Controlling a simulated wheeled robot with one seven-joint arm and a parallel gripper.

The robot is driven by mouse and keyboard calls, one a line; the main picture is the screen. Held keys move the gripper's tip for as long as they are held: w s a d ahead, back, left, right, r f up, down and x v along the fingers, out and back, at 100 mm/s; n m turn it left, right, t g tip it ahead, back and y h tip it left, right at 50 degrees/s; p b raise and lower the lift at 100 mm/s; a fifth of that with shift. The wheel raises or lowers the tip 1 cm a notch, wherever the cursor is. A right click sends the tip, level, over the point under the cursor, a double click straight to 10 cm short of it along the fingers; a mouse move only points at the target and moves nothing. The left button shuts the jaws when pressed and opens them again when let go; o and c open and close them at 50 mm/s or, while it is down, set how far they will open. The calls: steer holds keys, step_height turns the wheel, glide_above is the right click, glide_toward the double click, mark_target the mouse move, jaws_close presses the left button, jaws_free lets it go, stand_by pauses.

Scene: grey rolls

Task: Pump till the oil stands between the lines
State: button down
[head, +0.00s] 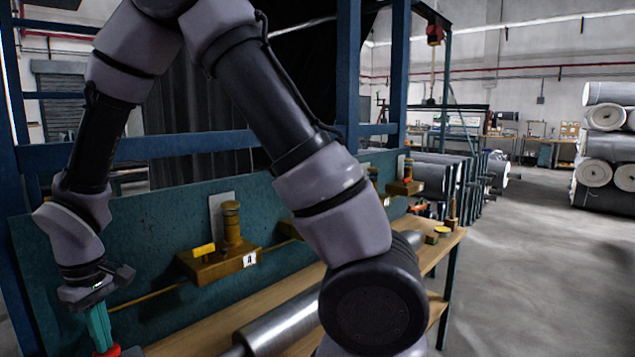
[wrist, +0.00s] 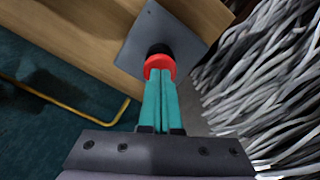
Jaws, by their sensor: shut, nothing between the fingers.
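My gripper (head: 103,342) is at the lower left of the head view, pointing down, its teal fingers shut and empty. In the wrist view the shut fingertips (wrist: 158,78) are over a round red part with a black top (wrist: 160,64) on a grey plate (wrist: 150,25). I cannot tell whether they touch it. An amber cylinder (head: 231,222) stands upright on a yellow-brown box (head: 225,260) with a small white label, on the teal panel. A yellow block (head: 203,250) sits on the box's left part. The oil level and lines are too small to read.
A wooden bench (head: 195,335) runs along the teal panel (head: 150,245), with a shiny metal roller (head: 285,325) over it. A similar amber unit (head: 407,183) is further right. White strands (wrist: 260,80) lie at the right of the wrist view. A thin brass pipe (wrist: 75,107) bends on the left.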

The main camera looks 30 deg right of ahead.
steer(key=shift+f, duration=0.75)
steer(key=shift+r, duration=0.1)
steer(key=shift+r, duration=3.9)
